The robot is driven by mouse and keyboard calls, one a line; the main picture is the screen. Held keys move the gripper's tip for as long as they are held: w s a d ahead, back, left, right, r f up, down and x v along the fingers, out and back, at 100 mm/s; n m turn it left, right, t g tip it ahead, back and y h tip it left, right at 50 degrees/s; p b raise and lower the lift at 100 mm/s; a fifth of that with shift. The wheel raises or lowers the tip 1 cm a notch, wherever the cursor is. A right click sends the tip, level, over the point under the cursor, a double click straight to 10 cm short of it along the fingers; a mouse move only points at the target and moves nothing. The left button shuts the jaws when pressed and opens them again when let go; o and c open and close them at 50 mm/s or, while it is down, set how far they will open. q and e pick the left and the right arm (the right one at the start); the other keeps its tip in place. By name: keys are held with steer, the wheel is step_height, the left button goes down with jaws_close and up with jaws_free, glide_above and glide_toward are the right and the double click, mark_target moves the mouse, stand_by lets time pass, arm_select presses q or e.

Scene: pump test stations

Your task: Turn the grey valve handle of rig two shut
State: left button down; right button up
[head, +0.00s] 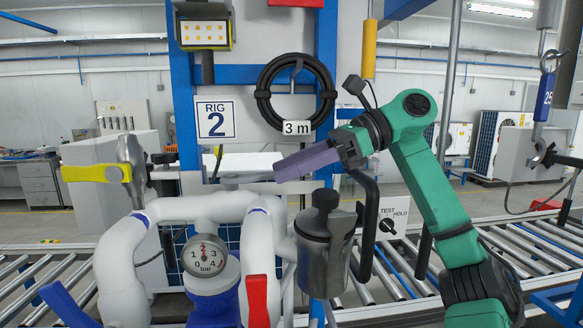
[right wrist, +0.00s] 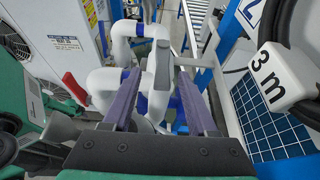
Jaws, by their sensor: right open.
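The rig two sign (head: 215,120) hangs above white pipework (head: 180,208). The grey valve handle (head: 243,180) is a light grey bar, lying roughly level above the pipes in the head view. In the right wrist view the grey handle (right wrist: 163,62) lies ahead, between the lines of my two purple fingers. My right gripper (head: 279,172) comes in from the right with its tips close to the handle's right end. It is open in the right wrist view (right wrist: 159,76), its fingers apart; I cannot tell whether they touch the handle. My left gripper is out of view.
A red handle (head: 257,299), a yellow handle (head: 97,173) and a blue handle (head: 66,304) are nearby. A pressure gauge (head: 207,255) faces me. A dark canister (head: 325,258) stands below my right gripper. A black hose coil (head: 296,93) hangs above it.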

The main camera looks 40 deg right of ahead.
steer(key=shift+w, duration=0.1)
jaws_close()
steer(key=shift+f, duration=0.15)
stand_by(1.0)
